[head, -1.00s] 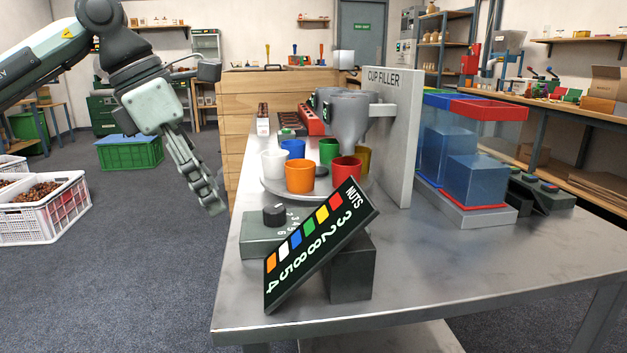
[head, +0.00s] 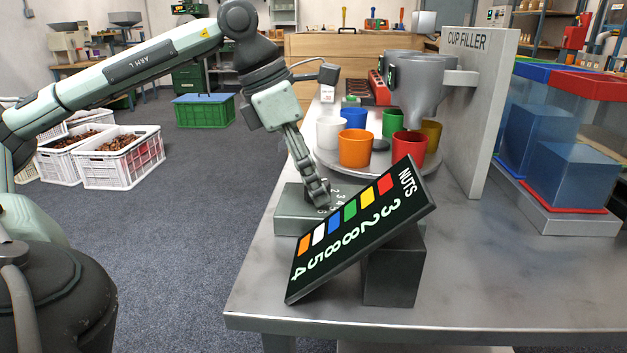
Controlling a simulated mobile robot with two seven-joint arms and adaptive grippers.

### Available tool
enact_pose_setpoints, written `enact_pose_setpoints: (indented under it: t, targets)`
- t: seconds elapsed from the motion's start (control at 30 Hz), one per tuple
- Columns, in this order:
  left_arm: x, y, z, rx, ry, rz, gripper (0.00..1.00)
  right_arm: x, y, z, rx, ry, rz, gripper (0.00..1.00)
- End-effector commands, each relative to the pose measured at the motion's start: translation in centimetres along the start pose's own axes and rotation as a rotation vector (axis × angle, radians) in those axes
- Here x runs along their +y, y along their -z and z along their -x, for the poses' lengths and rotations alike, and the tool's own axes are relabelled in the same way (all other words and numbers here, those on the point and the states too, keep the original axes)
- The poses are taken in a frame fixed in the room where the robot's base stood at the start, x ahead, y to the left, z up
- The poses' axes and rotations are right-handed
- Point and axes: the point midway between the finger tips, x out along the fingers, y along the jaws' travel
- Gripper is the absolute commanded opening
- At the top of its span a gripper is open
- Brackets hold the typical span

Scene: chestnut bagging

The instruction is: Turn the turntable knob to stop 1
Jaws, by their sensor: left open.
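My left gripper (head: 320,196) points down over the grey-green knob box (head: 290,212) at the table's left edge, its jaws open. The black knob is hidden behind the gripper's fingers. Some of the stop numbers show on the box top, right of the fingers. I cannot tell whether the fingers touch the knob. Behind the box is the round grey turntable (head: 330,163). It carries several cups, among them an orange cup (head: 355,148) at the front, a white cup (head: 329,132) and a red cup (head: 408,147). My right gripper is out of view.
A tilted black NUTS sign (head: 375,240) on a dark block (head: 392,272) stands close in front of the knob box. The cup filler panel (head: 475,110) and hopper (head: 418,85) rise at the turntable's back right. The front right of the table (head: 500,285) is clear.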

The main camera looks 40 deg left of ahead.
Motion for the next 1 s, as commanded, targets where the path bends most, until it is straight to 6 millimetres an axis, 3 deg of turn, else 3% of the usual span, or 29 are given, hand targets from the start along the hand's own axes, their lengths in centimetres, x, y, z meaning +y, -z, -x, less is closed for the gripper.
enact_pose_setpoints:
  t: [0.27,0.7,1.0]
  targets:
    - [-0.01,-0.03,-0.26,-0.001,0.000,-0.001,0.55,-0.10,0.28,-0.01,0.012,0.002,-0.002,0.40]
    - [-0.01,-0.01,-0.24,0.000,0.000,-0.001,0.05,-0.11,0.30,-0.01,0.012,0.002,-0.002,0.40]
    - [-0.06,0.04,-0.31,0.001,-0.022,0.047,0.05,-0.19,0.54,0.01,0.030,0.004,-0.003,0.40]
